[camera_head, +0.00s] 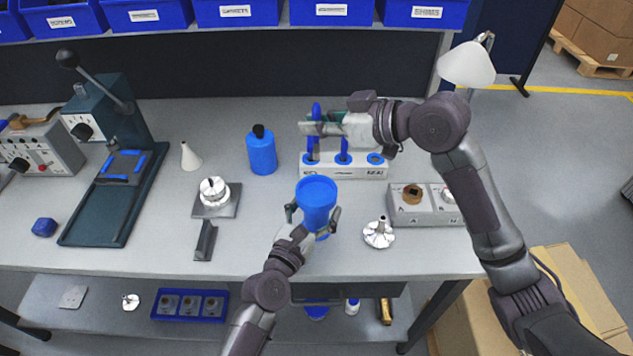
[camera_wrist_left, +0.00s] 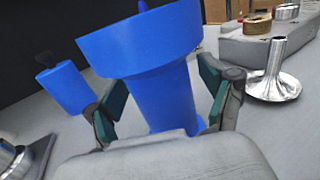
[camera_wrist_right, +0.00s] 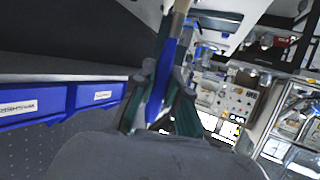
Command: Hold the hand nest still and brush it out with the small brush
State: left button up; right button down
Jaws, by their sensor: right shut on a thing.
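The hand nest (camera_head: 317,197), which I take to be the blue cup-topped stand, is upright near the front middle of the bench; its inside is hard to make out. My left gripper (camera_head: 313,214) is open around its stem, with a finger on each side and small gaps in the left wrist view (camera_wrist_left: 160,105). My right gripper (camera_head: 318,127) is shut on the small brush (camera_head: 316,109), whose blue handle also shows in the right wrist view (camera_wrist_right: 163,75). The brush is upright over the left hole of the grey rack (camera_head: 350,172); I cannot tell if its lower end is clear.
Another blue-handled tool (camera_head: 343,158) stands in the rack's middle hole. A blue bottle (camera_head: 261,152) is left of the rack. A flared metal part (camera_head: 379,233) and a grey block (camera_head: 410,213) are to the right. A metal part on a plate (camera_head: 214,193) is left of the nest.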

pick_arm(q)
jog(key=v, duration=1.2)
